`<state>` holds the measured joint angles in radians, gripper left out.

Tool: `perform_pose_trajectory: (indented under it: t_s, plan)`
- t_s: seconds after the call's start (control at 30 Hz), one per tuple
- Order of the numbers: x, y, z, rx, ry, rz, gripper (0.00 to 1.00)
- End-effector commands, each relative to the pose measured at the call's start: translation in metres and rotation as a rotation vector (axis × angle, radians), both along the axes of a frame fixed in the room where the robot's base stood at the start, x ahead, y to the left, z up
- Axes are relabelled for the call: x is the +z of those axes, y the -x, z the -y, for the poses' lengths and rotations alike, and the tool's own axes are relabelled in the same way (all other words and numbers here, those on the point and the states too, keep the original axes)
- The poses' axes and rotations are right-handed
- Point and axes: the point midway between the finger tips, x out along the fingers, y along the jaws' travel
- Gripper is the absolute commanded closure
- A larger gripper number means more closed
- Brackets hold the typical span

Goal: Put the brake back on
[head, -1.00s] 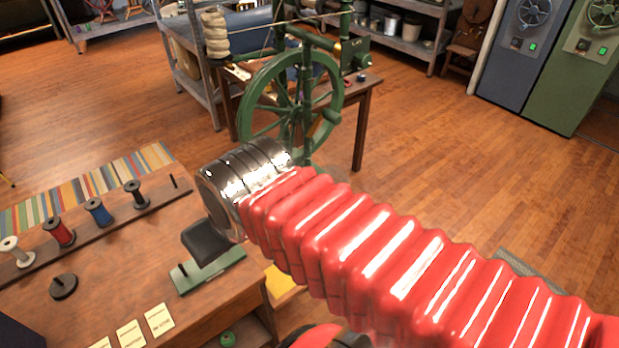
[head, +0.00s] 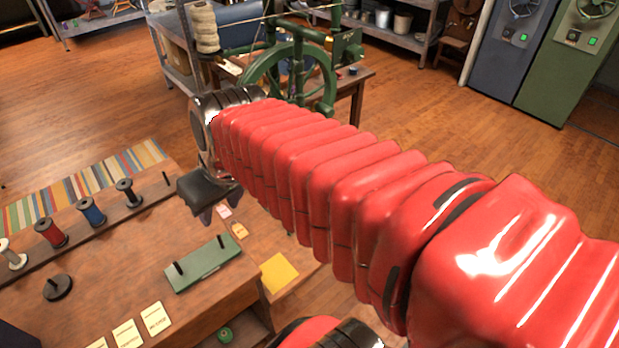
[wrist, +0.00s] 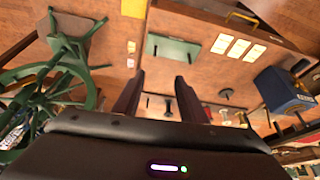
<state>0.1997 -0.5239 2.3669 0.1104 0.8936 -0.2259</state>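The green spinning wheel (head: 327,85) stands in the middle of the head view, partly hidden by my arm. It also shows at the left of the wrist view (wrist: 92,98). I cannot pick out a brake for certain. A green plate with two dark pegs (head: 204,262) lies on the wooden table; it also shows in the wrist view (wrist: 172,47). My gripper (head: 220,214) is above the table's far edge, between the plate and the wheel. In the wrist view its two dark fingers (wrist: 157,82) are apart, with nothing seen between them.
Spools (head: 92,211) stand on a rail along the table (head: 110,280). Paper cards (head: 155,318) lie at its front. A yellow sheet (head: 279,273) lies right of the plate. A small table with tools stands behind the wheel. Open wooden floor (head: 440,130) is at the right.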

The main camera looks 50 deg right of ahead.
Motion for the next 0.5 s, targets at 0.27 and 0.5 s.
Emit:
perform_pose_trajectory:
  t_s: [0.27,0.5]
  plan:
    - [-0.013,-0.041,0.063,-0.034,-0.035,-0.046,0.62]
    - [-0.032,-0.066,0.13,-0.061,-0.071,-0.062,0.62]
